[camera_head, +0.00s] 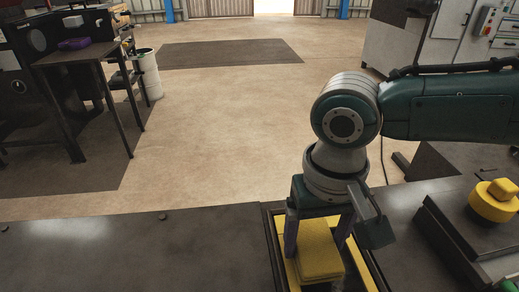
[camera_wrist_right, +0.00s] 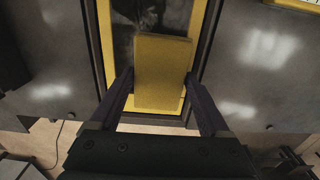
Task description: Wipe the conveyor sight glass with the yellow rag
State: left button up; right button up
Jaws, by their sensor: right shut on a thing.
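The yellow rag (camera_head: 319,256) is a folded block between the fingers of my right gripper (camera_head: 318,240), which is shut on it. In the right wrist view the rag (camera_wrist_right: 162,75) sits between the two dark fingertips (camera_wrist_right: 161,88). It lies over the conveyor sight glass (camera_wrist_right: 160,14), a dark, smudged pane in a yellow frame with a dark outer border. The rag hides part of the glass. Whether it touches the glass I cannot tell. My left gripper is not in view.
The dark metal surface (camera_head: 120,245) left of the glass is mostly clear. A yellow knob (camera_head: 494,200) stands on a dark box at the right. Farther off are a dark table (camera_head: 78,54) with a purple item, a white drum (camera_head: 149,74) and open floor.

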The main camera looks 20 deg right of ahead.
aim_at(325, 266)
jog(key=shift+f+b, duration=0.35)
jog(key=shift+f, duration=0.2)
jog(key=shift+r, duration=0.1)
jog(key=shift+s+r+p, duration=0.1)
jog(key=shift+s+p, duration=0.1)
jog(key=shift+p, duration=0.3)
jog(key=s+p, duration=0.2)
jog(key=p, duration=0.1)
jog(key=shift+s+a, duration=0.3)
jog(key=shift+a, duration=0.05)
jog(key=shift+s, duration=0.3)
jog(key=shift+f, duration=0.3)
